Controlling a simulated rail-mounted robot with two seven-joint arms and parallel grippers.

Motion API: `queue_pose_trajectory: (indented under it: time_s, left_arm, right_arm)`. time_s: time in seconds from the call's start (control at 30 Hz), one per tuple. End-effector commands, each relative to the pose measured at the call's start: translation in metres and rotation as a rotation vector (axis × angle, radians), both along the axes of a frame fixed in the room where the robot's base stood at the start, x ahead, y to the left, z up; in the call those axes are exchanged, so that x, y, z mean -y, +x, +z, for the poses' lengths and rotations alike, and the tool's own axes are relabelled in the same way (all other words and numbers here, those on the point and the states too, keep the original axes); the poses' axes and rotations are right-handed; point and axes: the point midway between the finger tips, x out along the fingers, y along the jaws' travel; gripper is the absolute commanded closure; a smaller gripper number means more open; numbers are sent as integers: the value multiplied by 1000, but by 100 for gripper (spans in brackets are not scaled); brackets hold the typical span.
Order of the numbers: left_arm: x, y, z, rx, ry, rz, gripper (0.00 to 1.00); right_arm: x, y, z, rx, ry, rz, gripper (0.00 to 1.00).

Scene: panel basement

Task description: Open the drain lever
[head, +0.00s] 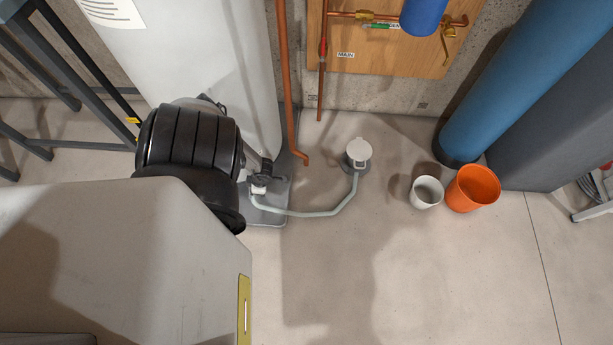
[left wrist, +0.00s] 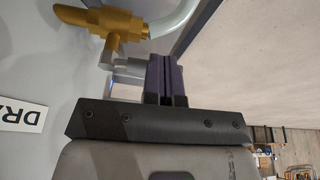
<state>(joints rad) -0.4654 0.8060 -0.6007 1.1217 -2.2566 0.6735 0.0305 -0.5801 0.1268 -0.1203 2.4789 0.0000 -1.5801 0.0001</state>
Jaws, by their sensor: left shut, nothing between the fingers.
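The brass drain valve (left wrist: 110,28) sits at the upper left of the left wrist view, beside the pale tank wall. A pale grey piece (left wrist: 126,72), apparently its lever, extends below it, close beside the fingers of my left gripper (left wrist: 164,78). The fingers are shut with nothing between them; I cannot tell whether they touch that piece. In the head view my left gripper (head: 263,176) is low at the base of the white tank (head: 205,70), and the valve is hidden there. My right gripper is not in view.
A pale hose (head: 318,214) runs from the tank's base to a floor drain (head: 358,152). A copper pipe (head: 288,90) stands beside the tank. A white bucket (head: 426,192) and an orange bucket (head: 472,189) stand to the right. The floor in front is clear.

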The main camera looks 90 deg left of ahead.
Motion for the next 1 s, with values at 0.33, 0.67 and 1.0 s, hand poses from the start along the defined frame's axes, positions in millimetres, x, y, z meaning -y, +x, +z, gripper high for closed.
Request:
queue_pose_trajectory:
  time_s: [0.33,0.67,1.0]
  left_arm:
    - [0,-3,0,0,0,0,100]
    - [1,-18,1,-2,1,-110,100]
    - [1,-19,-2,-1,-1,-123,100]
  right_arm:
    - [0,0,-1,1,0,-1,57]
    - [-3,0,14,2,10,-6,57]
    - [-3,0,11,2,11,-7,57]
